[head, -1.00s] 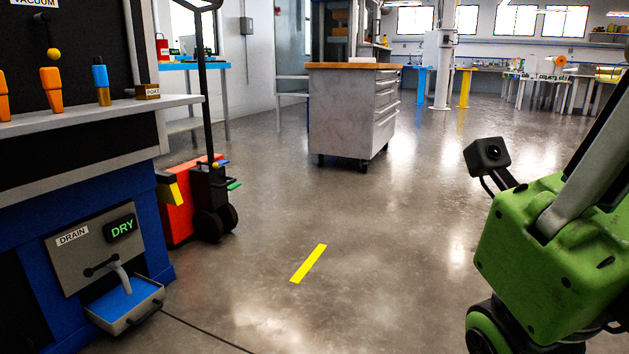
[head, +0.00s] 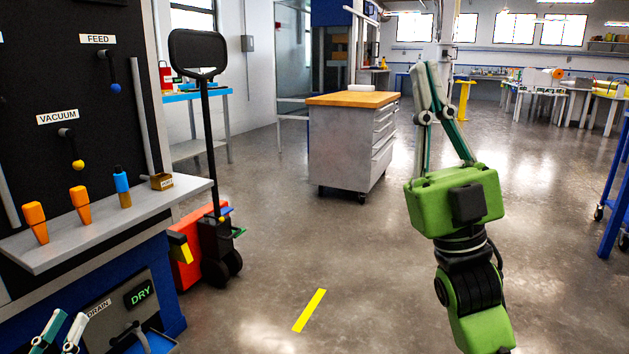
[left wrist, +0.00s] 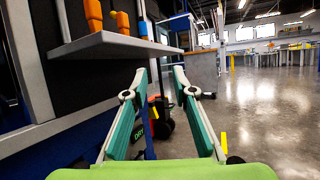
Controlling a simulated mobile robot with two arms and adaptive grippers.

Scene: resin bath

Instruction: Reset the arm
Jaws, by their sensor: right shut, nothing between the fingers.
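My right gripper (head: 428,66) is raised at the right of the head view, above its green wrist housing, fingers up and closed together with nothing between them. My left gripper (head: 69,316) shows only its fingertips at the lower left of the head view, in front of the drain panel. In the left wrist view the left gripper (left wrist: 159,74) is open, with its two teal-and-grey fingers apart and nothing between them. Most of the left arm is outside the head view.
The station's grey shelf (head: 105,230) holds orange handles, a blue one and a small box. Below is the DRY display (head: 138,293). A black-handled cart (head: 216,240) stands beside it. A wood-topped cabinet (head: 340,150) stands behind. Open floor lies in the middle, with a yellow strip (head: 309,311).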

